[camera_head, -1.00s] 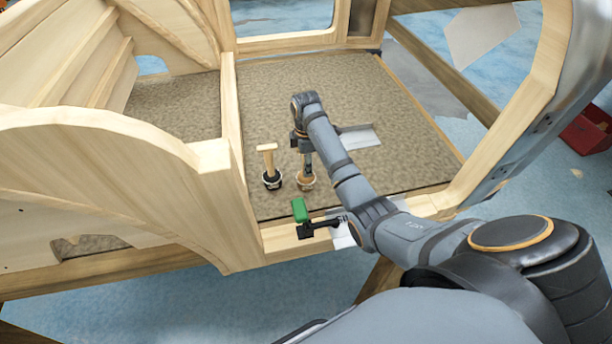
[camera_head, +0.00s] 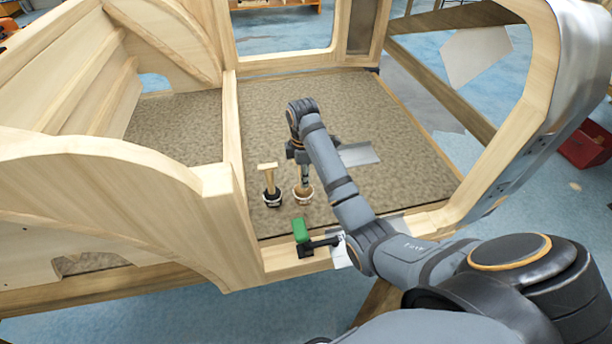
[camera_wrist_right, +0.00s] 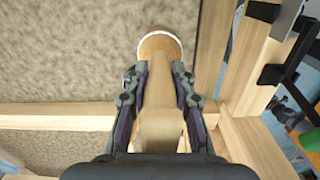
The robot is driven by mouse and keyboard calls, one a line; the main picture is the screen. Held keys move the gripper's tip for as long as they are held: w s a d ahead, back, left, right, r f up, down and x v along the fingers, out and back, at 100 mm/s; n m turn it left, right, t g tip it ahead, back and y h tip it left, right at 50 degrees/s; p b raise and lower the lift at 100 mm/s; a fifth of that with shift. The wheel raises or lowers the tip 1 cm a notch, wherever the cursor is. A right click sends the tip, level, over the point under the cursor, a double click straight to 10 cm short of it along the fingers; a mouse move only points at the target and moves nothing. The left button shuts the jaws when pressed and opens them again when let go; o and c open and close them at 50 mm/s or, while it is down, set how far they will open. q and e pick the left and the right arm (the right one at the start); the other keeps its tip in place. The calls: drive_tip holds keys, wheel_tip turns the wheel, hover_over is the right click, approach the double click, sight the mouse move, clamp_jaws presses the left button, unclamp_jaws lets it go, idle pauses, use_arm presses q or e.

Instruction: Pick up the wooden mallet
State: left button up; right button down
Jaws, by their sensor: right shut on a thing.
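A wooden mallet (camera_head: 303,193) with a brown round head and pale rim stands upright, head down, at the carpeted floor of the wooden frame. My right gripper (camera_head: 304,177) is above it with its fingers down, shut on the handle. The right wrist view shows the fingers (camera_wrist_right: 158,85) on both sides of the pale handle (camera_wrist_right: 160,125), and the round head (camera_wrist_right: 160,44) beyond them. I cannot tell whether the head touches the floor. The fingers hide part of the handle. My left gripper is not in view.
A similar tool (camera_head: 271,198) with a black head and pale handle stands close to the left. A green and black clamp (camera_head: 301,232) sits on the front beam. A metal plate (camera_head: 358,154) lies behind. A wooden divider (camera_head: 231,140) rises at the left. Carpet at the right is clear.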

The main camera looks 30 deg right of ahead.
use_arm(q)
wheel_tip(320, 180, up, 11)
drive_tip(key=p, duration=0.8)
use_arm(e)
drive_tip(key=s+a+r, duration=0.7)
drive_tip(key=s+a, duration=0.1)
drive_tip(key=shift+s, duration=0.15)
drive_tip(key=shift+d+r, duration=0.1)
